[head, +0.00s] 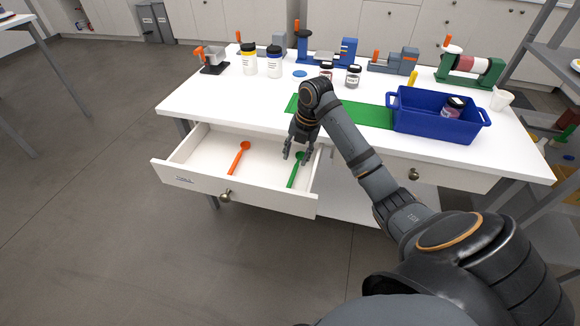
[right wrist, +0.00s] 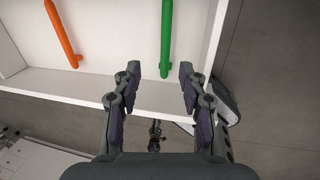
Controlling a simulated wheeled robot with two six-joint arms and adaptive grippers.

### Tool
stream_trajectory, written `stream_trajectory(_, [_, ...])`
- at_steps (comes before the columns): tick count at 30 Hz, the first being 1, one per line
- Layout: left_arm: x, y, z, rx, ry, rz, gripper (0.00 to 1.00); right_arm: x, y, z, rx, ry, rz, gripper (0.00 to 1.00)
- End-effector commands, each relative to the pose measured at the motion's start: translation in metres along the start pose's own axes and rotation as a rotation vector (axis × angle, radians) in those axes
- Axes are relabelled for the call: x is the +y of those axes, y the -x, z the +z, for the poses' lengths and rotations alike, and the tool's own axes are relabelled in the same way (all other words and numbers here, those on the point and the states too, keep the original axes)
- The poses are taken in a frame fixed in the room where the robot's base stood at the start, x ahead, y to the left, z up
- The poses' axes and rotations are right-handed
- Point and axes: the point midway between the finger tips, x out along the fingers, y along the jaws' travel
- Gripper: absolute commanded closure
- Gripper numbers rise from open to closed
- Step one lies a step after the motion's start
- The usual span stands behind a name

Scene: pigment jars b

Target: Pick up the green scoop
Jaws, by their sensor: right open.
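The green scoop (head: 293,176) lies in the right part of the open drawer (head: 205,178), its round end toward the table. My right gripper (head: 296,158) points down over the drawer, near that round end, with its fingers apart and nothing between them. In the right wrist view the green scoop (right wrist: 166,36) runs up and down the picture, its lower end just beyond and between the open fingertips (right wrist: 157,73). Its upper end is cut off by the picture edge. My left gripper is not in view.
An orange scoop (head: 238,158) lies left of the green one. The drawer's walls surround both, with bare floor between. Above stands the white table (head: 225,108) with a green mat (head: 370,113), a blue crate (head: 425,126), jars and several tools.

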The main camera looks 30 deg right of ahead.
Motion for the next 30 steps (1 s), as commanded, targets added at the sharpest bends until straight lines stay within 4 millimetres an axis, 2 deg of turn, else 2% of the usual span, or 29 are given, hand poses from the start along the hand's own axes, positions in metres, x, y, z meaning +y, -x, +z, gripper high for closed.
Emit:
stream_trajectory(8, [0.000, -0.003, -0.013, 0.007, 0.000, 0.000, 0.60, -0.001, -0.045, -0.001, 0.004, -0.002, -0.001, 0.58])
stream_trajectory(16, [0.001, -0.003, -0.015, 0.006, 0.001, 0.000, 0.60, -0.003, -0.059, -0.002, 0.001, -0.002, -0.001, 0.58])
stream_trajectory(24, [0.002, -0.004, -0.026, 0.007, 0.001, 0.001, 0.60, -0.009, -0.101, -0.007, 0.002, -0.002, -0.001, 0.58])
stream_trajectory(30, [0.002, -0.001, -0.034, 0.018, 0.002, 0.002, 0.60, -0.009, -0.103, -0.006, 0.000, -0.001, -0.001, 0.58])
